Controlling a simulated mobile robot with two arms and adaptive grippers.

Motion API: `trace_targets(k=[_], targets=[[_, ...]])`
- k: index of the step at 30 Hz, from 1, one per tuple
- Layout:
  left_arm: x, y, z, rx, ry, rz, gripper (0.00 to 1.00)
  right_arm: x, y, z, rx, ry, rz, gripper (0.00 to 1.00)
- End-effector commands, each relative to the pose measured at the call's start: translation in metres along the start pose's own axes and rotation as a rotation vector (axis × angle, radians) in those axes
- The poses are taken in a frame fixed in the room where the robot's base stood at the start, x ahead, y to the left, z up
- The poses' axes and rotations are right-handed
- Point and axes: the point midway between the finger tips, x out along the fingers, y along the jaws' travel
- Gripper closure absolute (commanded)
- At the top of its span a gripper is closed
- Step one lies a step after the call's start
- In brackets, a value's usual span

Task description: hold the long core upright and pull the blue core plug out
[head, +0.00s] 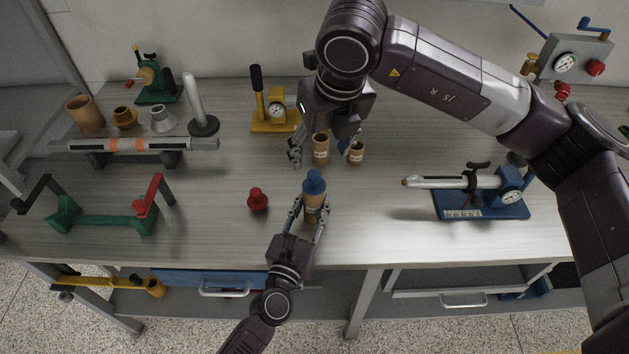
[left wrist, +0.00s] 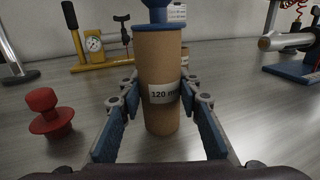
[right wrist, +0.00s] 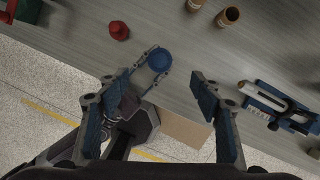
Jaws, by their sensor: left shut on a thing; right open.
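The long core (head: 313,203), a brown cardboard tube, stands upright near the table's front edge. In the left wrist view the long core (left wrist: 158,70) carries a label reading "120 m…". The blue core plug (head: 315,183) sits in its top; it also shows in the left wrist view (left wrist: 160,26) and from above in the right wrist view (right wrist: 159,61). My left gripper (head: 308,208) is shut on the core's sides. My right gripper (head: 320,151) is open and empty, above and behind the plug. In the right wrist view, the plug appears beyond the open fingers.
A loose red plug (head: 257,200) stands left of the core. Two shorter cores (head: 320,150) (head: 356,154) stand behind. A blue-based gauge device (head: 485,205) is at right; a green stand (head: 105,217) is at left. Bare table lies between the core and the gauge device.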

Motion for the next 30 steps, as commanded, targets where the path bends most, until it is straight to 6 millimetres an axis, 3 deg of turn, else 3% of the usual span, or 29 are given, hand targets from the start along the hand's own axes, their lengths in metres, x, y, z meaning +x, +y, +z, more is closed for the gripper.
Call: trace_targets(k=[21, 30], targets=[[0.000, 0.000, -0.001, 0.000, 0.001, 0.000, 0.93, 0.097, 0.000, -0.001, 0.001, 0.004, 0.001, 0.41], [0.000, 0.000, -0.001, 0.000, 0.001, 0.000, 0.93, 0.117, 0.000, -0.001, 0.000, 0.002, 0.001, 0.41]])
